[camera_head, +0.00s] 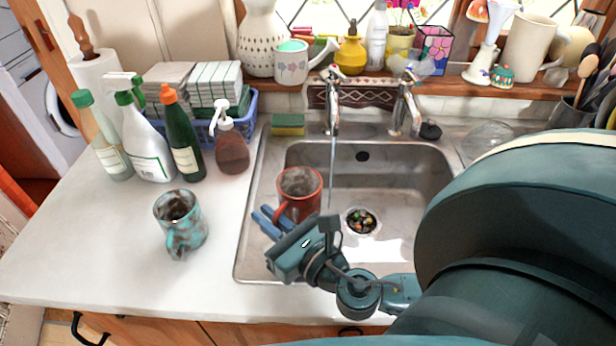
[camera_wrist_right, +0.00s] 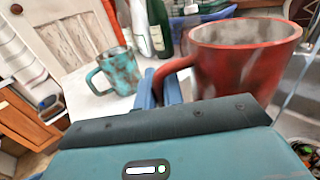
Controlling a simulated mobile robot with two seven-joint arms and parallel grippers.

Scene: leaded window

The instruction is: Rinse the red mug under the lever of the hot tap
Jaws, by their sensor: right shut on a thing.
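The red mug (camera_head: 299,190) is held upright over the left side of the sink, and it is large in the right wrist view (camera_wrist_right: 243,62). My right gripper (camera_head: 269,222) has its blue fingers (camera_wrist_right: 162,88) closed at the mug's handle. Two metal taps stand behind the sink: a left tap (camera_head: 333,97) and a right tap (camera_head: 405,104). I cannot tell which is hot. A thin stream of water (camera_head: 332,165) falls from the left tap, just right of the mug. My left gripper is not in view.
The steel sink (camera_head: 400,185) has a drain holding coloured bits (camera_head: 360,221). A turquoise-brown mug (camera_head: 181,220) stands on the left counter, with several bottles (camera_head: 185,140) behind it. A sponge (camera_head: 288,124) lies behind the sink. Crowded sill (camera_head: 455,85) above the taps.

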